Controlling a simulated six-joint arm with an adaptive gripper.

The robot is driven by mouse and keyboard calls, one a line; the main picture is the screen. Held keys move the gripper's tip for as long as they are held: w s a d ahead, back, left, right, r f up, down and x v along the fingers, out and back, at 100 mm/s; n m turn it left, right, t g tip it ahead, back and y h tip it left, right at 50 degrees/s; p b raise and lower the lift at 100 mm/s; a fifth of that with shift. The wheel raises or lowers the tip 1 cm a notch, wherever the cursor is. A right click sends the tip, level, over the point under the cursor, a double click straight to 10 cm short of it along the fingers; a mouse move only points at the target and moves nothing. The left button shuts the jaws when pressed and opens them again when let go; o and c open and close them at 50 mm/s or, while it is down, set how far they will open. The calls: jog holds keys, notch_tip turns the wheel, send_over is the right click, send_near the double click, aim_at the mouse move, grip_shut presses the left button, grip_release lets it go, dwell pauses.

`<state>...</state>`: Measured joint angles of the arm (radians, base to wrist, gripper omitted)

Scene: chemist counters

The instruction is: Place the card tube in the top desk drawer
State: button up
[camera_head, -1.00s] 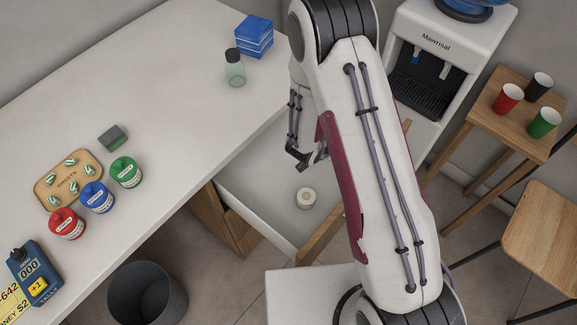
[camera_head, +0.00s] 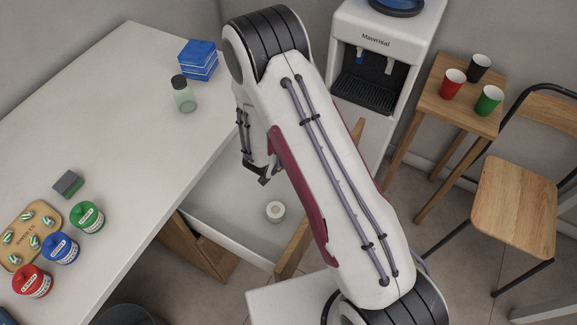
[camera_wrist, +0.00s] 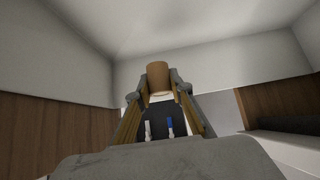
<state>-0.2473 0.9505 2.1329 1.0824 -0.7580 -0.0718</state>
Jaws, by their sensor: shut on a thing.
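My gripper (camera_head: 263,173) is partly hidden behind my arm in the head view, above the open drawer. In the wrist view, my gripper (camera_wrist: 158,97) is shut on the card tube (camera_wrist: 158,76), a plain brown cylinder standing up between the fingertips. The tube cannot be made out in the head view. The desk drawer (camera_head: 205,210) is pulled out below the desk's right edge, with a white interior and a wooden front. A small round whitish item (camera_head: 275,211) lies on its floor, clear of my gripper.
The white desk (camera_head: 120,120) holds a blue box (camera_head: 198,60), a green-tinted jar (camera_head: 184,98), a dark block (camera_head: 68,184), and red, blue and green tubs. A water dispenser (camera_head: 375,60) stands behind. A stool (camera_head: 465,85) with three cups and a chair (camera_head: 515,200) are right.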

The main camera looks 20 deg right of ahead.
jog(key=shift+f, duration=2.1)
jog(key=shift+f, duration=0.1)
jog(key=shift+f, duration=2)
jog(key=shift+f, duration=0.1)
jog(key=o, duration=0.8)
jog(key=shift+v, duration=6.1)
